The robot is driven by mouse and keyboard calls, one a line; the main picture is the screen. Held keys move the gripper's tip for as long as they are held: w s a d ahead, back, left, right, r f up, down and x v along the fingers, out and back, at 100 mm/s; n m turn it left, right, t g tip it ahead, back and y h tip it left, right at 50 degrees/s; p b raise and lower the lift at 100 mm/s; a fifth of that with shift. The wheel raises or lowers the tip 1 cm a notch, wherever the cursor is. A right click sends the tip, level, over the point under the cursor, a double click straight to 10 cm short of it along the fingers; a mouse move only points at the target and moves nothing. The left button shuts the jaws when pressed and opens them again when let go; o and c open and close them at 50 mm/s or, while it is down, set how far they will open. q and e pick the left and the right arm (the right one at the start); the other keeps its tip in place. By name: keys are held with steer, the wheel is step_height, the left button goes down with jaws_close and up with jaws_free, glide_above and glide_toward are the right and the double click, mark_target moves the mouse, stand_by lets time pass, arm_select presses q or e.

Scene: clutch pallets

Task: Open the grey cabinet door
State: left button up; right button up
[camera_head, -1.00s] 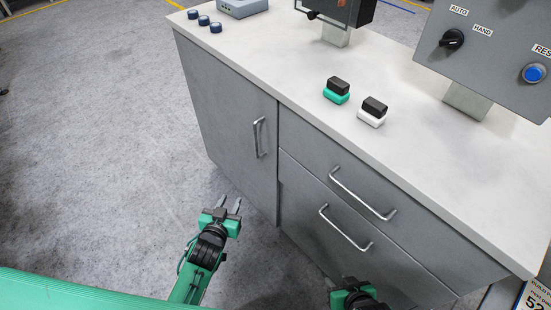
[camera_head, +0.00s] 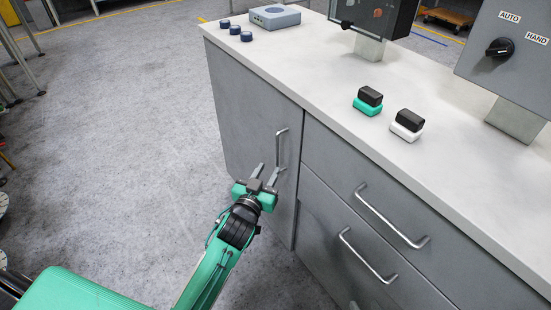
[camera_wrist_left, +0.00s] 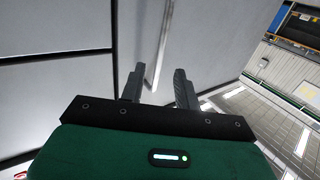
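The grey cabinet door (camera_head: 239,118) is at the left of the cabinet front and looks closed. Its upright silver handle (camera_head: 281,149) is near the door's right edge. My left gripper (camera_head: 265,172) is open, with its two fingers pointing at the door close to the lower part of the handle. In the left wrist view the handle (camera_wrist_left: 161,45) shows just beyond and between the open fingers (camera_wrist_left: 158,88). I cannot tell whether a finger touches it. My right gripper is not in view.
Two drawers with silver handles (camera_head: 391,216) are to the right of the door. The white countertop (camera_head: 330,85) holds a green and black block (camera_head: 367,101), a white and black block (camera_head: 407,125), small blue knobs and control boxes. The floor (camera_head: 120,130) left of the cabinet is clear.

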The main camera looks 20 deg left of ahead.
mark_target(277, 155)
arm_select(q)
steer(key=w, duration=0.6)
steer(key=shift+w+d+b, duration=0.25)
steer(key=shift+w+b, duration=0.05)
steer(key=shift+b, duration=0.1)
jaws_close()
